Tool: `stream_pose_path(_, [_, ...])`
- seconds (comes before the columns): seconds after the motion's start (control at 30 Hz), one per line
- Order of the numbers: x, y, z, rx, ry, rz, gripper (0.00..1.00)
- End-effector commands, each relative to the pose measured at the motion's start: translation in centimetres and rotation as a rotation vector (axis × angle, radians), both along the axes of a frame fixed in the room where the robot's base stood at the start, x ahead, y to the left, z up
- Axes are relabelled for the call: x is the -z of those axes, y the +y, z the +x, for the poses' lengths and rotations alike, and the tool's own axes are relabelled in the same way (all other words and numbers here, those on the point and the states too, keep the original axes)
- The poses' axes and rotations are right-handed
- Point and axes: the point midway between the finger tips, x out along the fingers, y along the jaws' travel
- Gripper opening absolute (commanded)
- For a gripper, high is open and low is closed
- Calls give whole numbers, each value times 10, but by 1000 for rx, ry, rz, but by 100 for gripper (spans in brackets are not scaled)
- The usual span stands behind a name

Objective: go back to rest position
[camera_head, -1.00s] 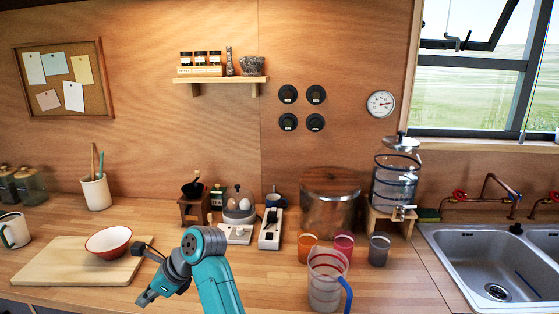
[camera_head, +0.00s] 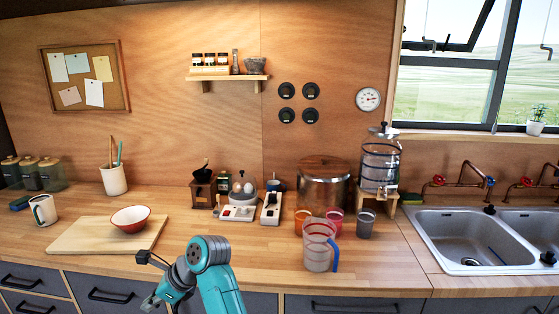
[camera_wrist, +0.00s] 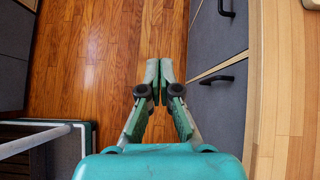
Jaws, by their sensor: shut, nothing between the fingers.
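My gripper shows in the wrist view (camera_wrist: 159,72), shut with its fingertips together and nothing between them. It points down over the wooden floor (camera_wrist: 105,50), beside the grey drawer fronts (camera_wrist: 218,110). In the head view my teal arm is folded low at the front of the counter (camera_head: 400,250). The gripper end there is cut off or hidden at the lower edge.
A cutting board (camera_head: 85,236) with a red-rimmed bowl (camera_head: 130,218) lies on the counter left of my arm. A measuring jug (camera_head: 318,248) stands to the right, near cups and a metal pot (camera_head: 325,188). Drawer handles (camera_wrist: 216,79) stick out beside my gripper.

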Motion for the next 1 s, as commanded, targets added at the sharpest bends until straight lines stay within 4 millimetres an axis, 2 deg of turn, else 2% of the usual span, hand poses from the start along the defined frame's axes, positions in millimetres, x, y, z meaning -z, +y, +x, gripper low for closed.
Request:
stream_pose_path(0.27, [37, -19, 1, 7, -69, 4, 0])
stream_pose_path(0.53, [97, -55, -1, 19, -194, -2, 0])
stream_pose_path(0.77, [174, -116, -18, 28, -387, -45, 0])
stream_pose_path(1.0, [238, -186, -53, 17, -606, -137, 0])
